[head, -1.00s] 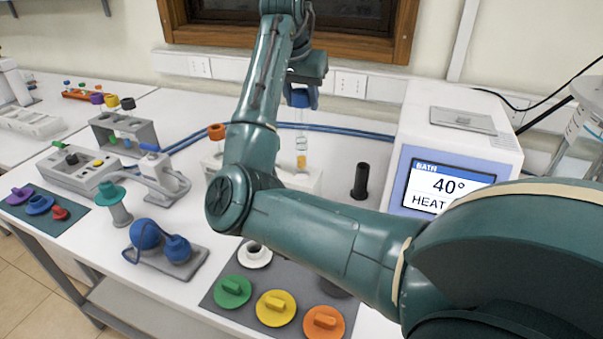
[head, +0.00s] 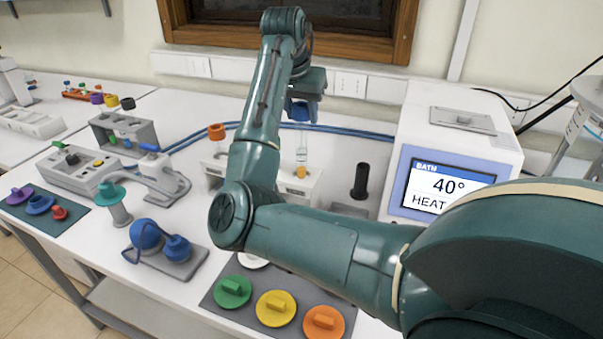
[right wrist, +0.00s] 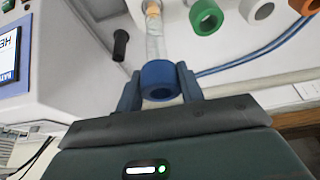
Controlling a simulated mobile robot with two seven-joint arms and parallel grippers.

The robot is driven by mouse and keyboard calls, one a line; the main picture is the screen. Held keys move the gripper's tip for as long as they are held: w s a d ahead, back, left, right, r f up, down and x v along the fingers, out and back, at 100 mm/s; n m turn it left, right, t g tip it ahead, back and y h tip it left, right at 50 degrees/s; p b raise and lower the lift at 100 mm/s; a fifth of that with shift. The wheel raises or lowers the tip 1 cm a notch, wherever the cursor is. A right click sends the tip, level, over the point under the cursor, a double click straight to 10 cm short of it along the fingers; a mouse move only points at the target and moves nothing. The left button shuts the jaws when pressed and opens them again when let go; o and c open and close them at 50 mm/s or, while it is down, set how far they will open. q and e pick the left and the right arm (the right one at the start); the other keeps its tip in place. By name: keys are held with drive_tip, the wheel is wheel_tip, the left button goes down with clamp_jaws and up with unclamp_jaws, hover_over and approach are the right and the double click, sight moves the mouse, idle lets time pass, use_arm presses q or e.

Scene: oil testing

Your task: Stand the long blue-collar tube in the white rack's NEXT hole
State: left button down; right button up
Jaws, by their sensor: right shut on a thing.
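My right gripper (head: 302,107) is shut on the blue collar (head: 299,112) of the long clear tube (head: 301,150). The tube hangs upright with orange liquid at its lower end, at the top of the white rack (head: 305,188). I cannot tell whether its tip has entered a hole. The right wrist view shows the gripper fingers (right wrist: 160,85) on both sides of the blue collar (right wrist: 160,80). Green (right wrist: 207,17), white (right wrist: 260,11) and orange (right wrist: 303,5) collars stand in a row beside it. My right arm hides the middle of the rack. My left gripper is out of view.
The bath unit (head: 455,150) stands to the right, with a black cylinder (head: 360,181) between it and the rack. A blue hose (head: 345,131) runs behind the rack. A dark mat with coloured lids (head: 277,307) lies in front.

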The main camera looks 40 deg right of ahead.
drive_tip(key=shift+f+b, duration=0.3)
drive_tip(key=shift+f, duration=1.7)
drive_tip(key=shift+f, duration=1.95)
drive_tip(key=shift+f+b, duration=0.3)
drive_tip(key=shift+f, duration=0.4)
drive_tip(key=o, duration=1.3)
drive_tip(key=b+v, duration=0.1)
drive_tip(key=v, duration=1.2)
drive_tip(key=shift+a, duration=0.1)
